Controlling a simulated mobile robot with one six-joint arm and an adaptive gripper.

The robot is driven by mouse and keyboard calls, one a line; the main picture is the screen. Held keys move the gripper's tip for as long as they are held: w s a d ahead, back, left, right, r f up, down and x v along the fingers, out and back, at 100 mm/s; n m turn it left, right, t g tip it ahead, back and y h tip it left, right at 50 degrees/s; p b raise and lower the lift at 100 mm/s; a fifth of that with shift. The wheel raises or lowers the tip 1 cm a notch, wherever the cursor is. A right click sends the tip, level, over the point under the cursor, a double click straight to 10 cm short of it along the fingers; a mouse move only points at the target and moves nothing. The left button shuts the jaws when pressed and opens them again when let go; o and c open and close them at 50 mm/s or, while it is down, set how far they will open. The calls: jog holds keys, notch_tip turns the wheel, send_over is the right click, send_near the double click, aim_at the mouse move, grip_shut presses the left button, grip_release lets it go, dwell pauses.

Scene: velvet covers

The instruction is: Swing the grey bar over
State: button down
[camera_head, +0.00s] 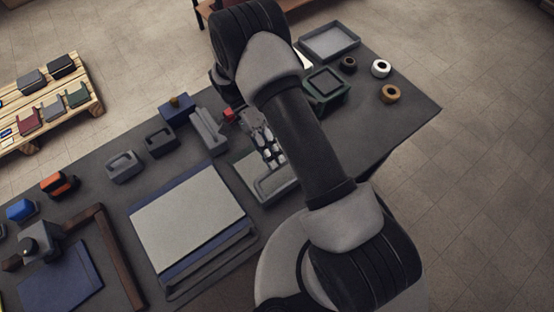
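A light grey bar-like piece (209,131) lies on the dark table, just left of my gripper; it may be the grey bar, but I cannot tell for sure. My gripper (274,162) points down over a low grey frame-like piece (277,187) with a pale board beside it. The fingers are small and partly covered by my arm, so I cannot tell whether they are open or touching anything. A small red part (229,113) shows beside the gripper's upper end.
A stack of grey and blue sheets (188,222) lies left of the gripper. Dark blocks (161,140) and a blue block (177,109) stand behind it. A green box (325,88), tape rolls (380,68) and a grey tray (330,41) stand at the right end.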

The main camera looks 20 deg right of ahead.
jog(key=f, duration=0.2)
jog(key=w+f+b, duration=0.1)
jog(key=f, duration=0.1)
jog(key=shift+a+f, duration=0.2)
jog(key=shift+w+f+b, duration=0.1)
jog(key=shift+f+b, duration=0.35)
jog(key=shift+b, duration=0.1)
jog(key=shift+f, duration=0.15)
jog(key=c, duration=2.4)
grip_release()
jog(key=c, duration=2)
grip_release()
jog(key=o, duration=0.4)
jog(key=shift+d+r, duration=0.15)
jog(key=shift+r, duration=0.05)
jog(key=shift+v, duration=4.1)
